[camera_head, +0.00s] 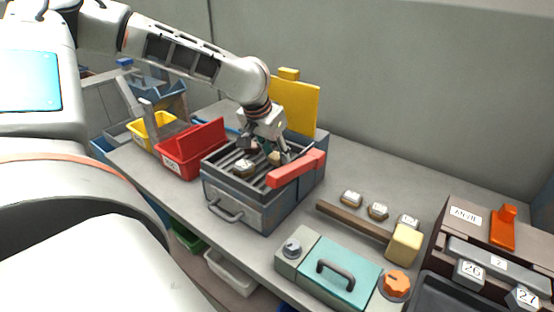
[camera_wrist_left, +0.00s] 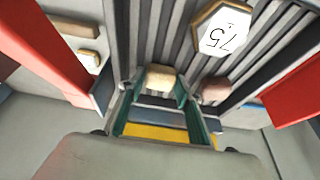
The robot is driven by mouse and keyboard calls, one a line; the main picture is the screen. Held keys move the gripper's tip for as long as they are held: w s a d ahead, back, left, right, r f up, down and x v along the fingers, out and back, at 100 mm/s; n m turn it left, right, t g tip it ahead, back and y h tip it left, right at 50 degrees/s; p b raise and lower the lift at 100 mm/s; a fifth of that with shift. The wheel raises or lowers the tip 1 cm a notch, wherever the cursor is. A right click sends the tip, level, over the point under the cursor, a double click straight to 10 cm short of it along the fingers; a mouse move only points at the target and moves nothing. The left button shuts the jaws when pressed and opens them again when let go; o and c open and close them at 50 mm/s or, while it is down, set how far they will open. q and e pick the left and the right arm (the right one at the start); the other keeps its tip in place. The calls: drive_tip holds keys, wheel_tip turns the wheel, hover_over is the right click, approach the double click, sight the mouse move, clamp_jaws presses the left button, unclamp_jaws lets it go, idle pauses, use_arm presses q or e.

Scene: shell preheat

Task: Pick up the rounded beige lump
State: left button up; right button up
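A rounded beige lump (camera_wrist_left: 160,77) sits at the grate, between the fingertips of my left gripper (camera_wrist_left: 160,92) in the left wrist view. Narrow gaps seem to show on both sides of it, so the fingers look open around it. In the head view my left gripper (camera_head: 268,148) points down over the grill box (camera_head: 232,198), and a small beige piece (camera_head: 274,157) shows between its fingers, partly hidden. A pinkish lump (camera_wrist_left: 215,90) lies beside the right finger in the wrist view. My right gripper is not in view.
A red bar (camera_head: 297,169) runs along the box's right side, and a yellow panel (camera_head: 296,104) stands behind. A red bin (camera_head: 190,152) is at left. Several labelled pieces and a teal case (camera_head: 340,272) are at right.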

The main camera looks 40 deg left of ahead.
use_arm(q)
drive_tip(key=c, duration=0.5)
drive_tip(key=shift+o, duration=0.2)
